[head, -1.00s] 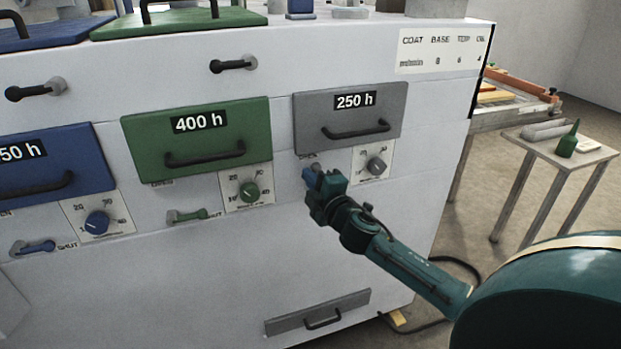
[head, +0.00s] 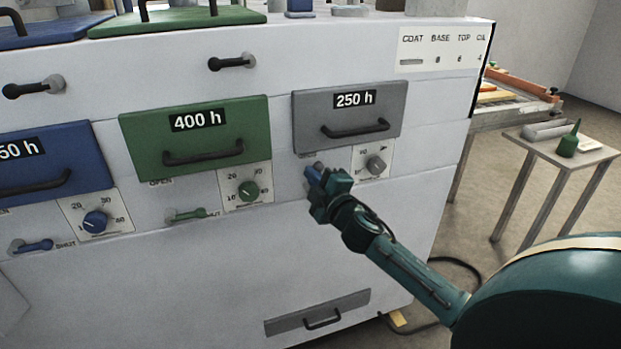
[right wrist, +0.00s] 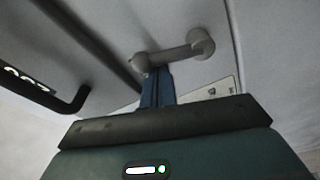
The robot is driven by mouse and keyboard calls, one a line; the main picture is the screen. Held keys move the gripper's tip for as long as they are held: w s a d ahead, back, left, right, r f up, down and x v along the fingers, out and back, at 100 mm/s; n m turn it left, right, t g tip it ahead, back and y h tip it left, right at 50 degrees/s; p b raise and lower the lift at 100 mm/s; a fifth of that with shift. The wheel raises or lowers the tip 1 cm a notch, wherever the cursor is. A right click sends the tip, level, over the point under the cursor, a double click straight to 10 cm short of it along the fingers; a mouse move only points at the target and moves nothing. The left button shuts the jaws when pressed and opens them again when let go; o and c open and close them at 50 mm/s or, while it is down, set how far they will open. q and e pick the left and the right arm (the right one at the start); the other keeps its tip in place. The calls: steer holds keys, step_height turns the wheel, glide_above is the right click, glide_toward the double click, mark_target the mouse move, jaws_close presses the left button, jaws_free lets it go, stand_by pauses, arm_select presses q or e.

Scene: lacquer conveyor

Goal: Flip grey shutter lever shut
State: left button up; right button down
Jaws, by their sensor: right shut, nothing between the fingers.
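The grey shutter lever (right wrist: 175,53) shows in the right wrist view as a short bar on a round pivot. Its free end points left in that view, beside the fingertips. My right gripper (head: 314,172) is shut and empty at the panel just under the grey 250 h drawer (head: 348,117); it hides most of the lever in the head view. In the right wrist view its blue fingertips (right wrist: 157,86) are pressed together right at the lever's free end; I cannot tell whether they touch it. My left gripper is not in view.
The grey dial (head: 375,166) sits just right of the gripper. A green lever (head: 187,215) and a blue lever (head: 35,246) are to the left. Drawer handles stick out above. A side table (head: 555,147) with a green bottle stands at the right.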

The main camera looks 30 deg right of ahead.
steer(key=s+d+f+m+h+p, duration=0.1)
steer(key=d+m, duration=0.4)
steer(key=m, duration=1.1)
steer(key=shift+s+f+t+h, duration=0.15)
steer(key=shift+f+t+h, duration=0.15)
steer(key=shift+f+h, duration=0.8)
steer(key=shift+f, duration=0.25)
